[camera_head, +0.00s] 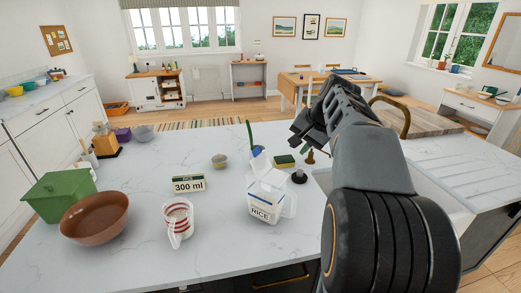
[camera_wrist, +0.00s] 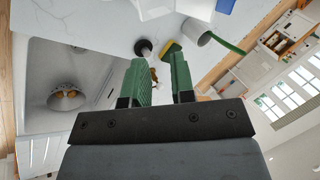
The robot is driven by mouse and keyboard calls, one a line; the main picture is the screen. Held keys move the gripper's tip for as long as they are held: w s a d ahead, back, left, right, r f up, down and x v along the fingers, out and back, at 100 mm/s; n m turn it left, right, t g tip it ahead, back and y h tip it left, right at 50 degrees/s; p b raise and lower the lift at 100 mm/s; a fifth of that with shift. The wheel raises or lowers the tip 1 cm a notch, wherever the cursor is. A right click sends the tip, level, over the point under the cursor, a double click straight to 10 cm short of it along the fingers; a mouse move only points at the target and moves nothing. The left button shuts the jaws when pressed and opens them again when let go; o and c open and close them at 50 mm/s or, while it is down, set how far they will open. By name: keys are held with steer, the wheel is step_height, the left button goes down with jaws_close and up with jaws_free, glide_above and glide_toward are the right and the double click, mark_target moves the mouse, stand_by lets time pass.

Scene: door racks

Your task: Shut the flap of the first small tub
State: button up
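The white tub labelled RICE (camera_head: 264,208) stands on the marble counter in the head view, right of the middle. Its white flap (camera_head: 268,178) looks raised and tilted at the top, not lying flat. My gripper (camera_head: 302,135) is in the air to the right of and beyond the tub, apart from it. In the wrist view its two green fingers (camera_wrist: 159,64) are spread with a gap and nothing between them. A white piece at the top edge of the wrist view may be part of the tub; most of it is cut off.
A red-striped measuring jug (camera_head: 178,220), a 300 ml sign (camera_head: 188,185), a brown bowl (camera_head: 95,217) and a green box (camera_head: 60,193) stand to the left. A sponge (camera_head: 284,161) and a dark round-topped item (camera_head: 299,177) are near the tub. A sink (camera_wrist: 70,85) is beside my gripper.

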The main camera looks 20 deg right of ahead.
steer(key=shift+m+t+y, duration=0.4)
steer(key=shift+y, duration=0.3)
steer(key=r, duration=0.2)
steer(key=w+a+r, duration=0.1)
steer(key=r, duration=0.3)
steer(key=shift+w+a+r, duration=0.15)
steer(key=shift+a+r, duration=0.05)
steer(key=shift+a, duration=0.15)
jaws_close()
glide_toward(258, 152)
steer(key=x, duration=0.2)
steer(key=p+x, duration=0.1)
steer(key=x, duration=0.2)
steer(key=shift+s+d+f, duration=0.15)
steer(key=shift+s+f, duration=0.1)
steer(key=shift+s, duration=0.05)
steer(key=shift+w+a+f, duration=0.45)
steer(key=shift+w, duration=0.3)
